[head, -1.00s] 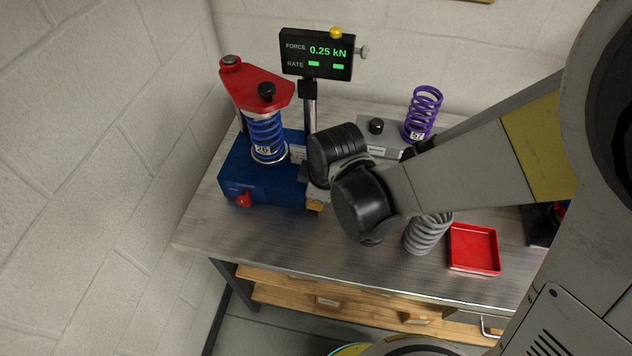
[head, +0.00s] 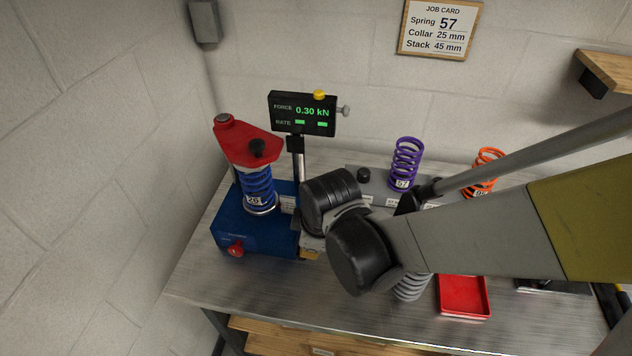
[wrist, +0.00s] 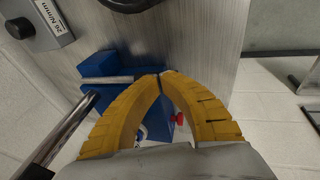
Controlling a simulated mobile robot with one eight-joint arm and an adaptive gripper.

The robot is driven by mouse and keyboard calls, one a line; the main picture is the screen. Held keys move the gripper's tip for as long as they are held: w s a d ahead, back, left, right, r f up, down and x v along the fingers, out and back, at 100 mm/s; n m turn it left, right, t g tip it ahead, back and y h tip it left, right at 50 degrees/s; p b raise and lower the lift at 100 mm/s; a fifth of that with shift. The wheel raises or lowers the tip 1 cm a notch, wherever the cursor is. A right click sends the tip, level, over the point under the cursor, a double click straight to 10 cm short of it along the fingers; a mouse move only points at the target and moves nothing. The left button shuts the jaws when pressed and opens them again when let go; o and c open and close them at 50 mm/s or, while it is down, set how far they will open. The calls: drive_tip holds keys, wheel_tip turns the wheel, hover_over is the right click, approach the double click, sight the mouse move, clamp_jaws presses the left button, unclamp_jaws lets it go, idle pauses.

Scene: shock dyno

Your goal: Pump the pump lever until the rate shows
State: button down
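The blue dyno base (head: 228,225) stands on the bench with a blue spring (head: 257,186) marked 26 under a red top plate (head: 240,140). The display (head: 302,114) reads FORCE 0.30 kN, with only green bars beside RATE. My gripper is mostly hidden behind my wrist in the head view. In the wrist view my gripper (wrist: 160,75) has its yellow fingertips together beside the blue base. A thin metal bar (wrist: 108,79), possibly the pump lever, runs across the blue part toward the fingertips. I cannot tell whether they touch it.
A red knob (head: 236,248) is on the base front. A purple spring (head: 405,165) and an orange spring (head: 484,176) stand at the back. A grey spring (head: 411,287) and a red tray (head: 463,296) are at right. A job card (head: 439,28) hangs on the wall.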

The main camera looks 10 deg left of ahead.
drive_tip(key=a+p+v, duration=0.1)
drive_tip(key=p+v, duration=0.1)
drive_tip(key=v, duration=0.4)
drive_tip(key=shift+s+d+r, duration=0.25)
drive_tip(key=shift+d+r, duration=0.15)
idle(1.0)
drive_tip(key=w+r+g+p, duration=0.1)
drive_tip(key=w+r+g, duration=0.2)
drive_tip(key=r, duration=0.3)
drive_tip(key=shift+w+d+r, duration=0.25)
drive_tip(key=shift+w, duration=0.6)
drive_tip(key=shift+f, duration=0.1)
drive_tip(key=a+f+b, duration=0.1)
drive_tip(key=f, duration=0.3)
drive_tip(key=a+f+b, duration=0.1)
drive_tip(key=f, duration=0.4)
drive_tip(key=f+b, duration=0.2)
drive_tip(key=f, duration=0.2)
drive_tip(key=shift+w+a+f, duration=0.15)
drive_tip(key=shift+a+f, duration=0.15)
drive_tip(key=shift+a, duration=0.1)
